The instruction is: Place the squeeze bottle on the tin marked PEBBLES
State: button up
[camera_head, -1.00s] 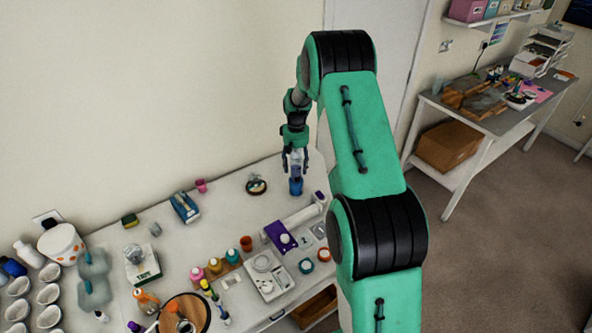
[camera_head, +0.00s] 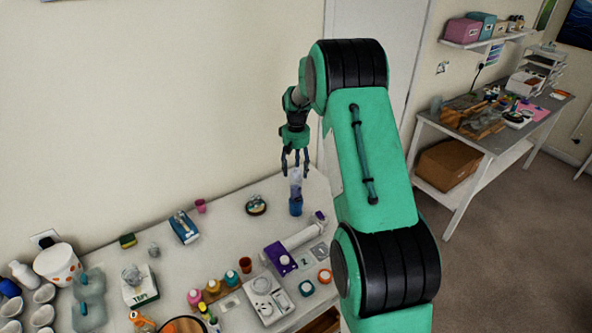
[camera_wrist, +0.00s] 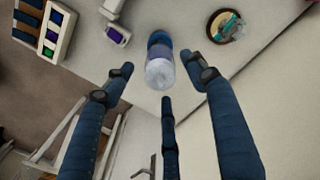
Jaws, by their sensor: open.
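The squeeze bottle (camera_head: 296,184) is pale and translucent. It stands on a blue tin (camera_head: 295,207) at the back right of the white table. In the wrist view the bottle (camera_wrist: 160,73) is seen nearly from above, with the blue tin (camera_wrist: 158,39) partly hidden beneath it. No marking on the tin can be read. My gripper (camera_head: 295,166) is open, its dark blue fingers pointing down just above the bottle. In the wrist view the fingers are spread around the bottle's outline, with visible gaps.
A dark round dish (camera_head: 256,205) lies left of the tin. A purple item (camera_head: 280,257) and a white roll (camera_head: 302,238) lie in front. A blue box (camera_head: 184,227) and a pink cup (camera_head: 200,205) are further left. Small bottles and cups crowd the left front.

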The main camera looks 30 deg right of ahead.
dwell(0.3)
jog(key=s+a+r+t, duration=0.1)
jog(key=s+a+r, duration=0.45)
jog(key=r, duration=0.25)
jog(key=s+a+r+n+t, duration=0.1)
jog(key=s+a+r, duration=0.4)
jog(key=a+r, duration=0.25)
jog(key=s+a+r+t, duration=0.1)
jog(key=s+a+r, duration=0.45)
jog(key=r, duration=0.25)
jog(key=s+a+r+t, duration=0.1)
jog(key=s+a, duration=0.3)
jog(key=s, duration=0.5)
jog(key=s+a+r, duration=0.1)
jog(key=s+a, duration=0.4)
jog(key=s, duration=0.4)
jog(key=s+a+r+n+t, duration=0.1)
jog(key=s+a, duration=0.4)
jog(key=s, duration=0.4)
jog(key=shift+s+t, duration=0.15)
jog(key=shift+t, duration=0.15)
notch_tip(320, 180, down, 10)
jog(key=b, duration=1)
jog(key=shift+f, duration=0.2)
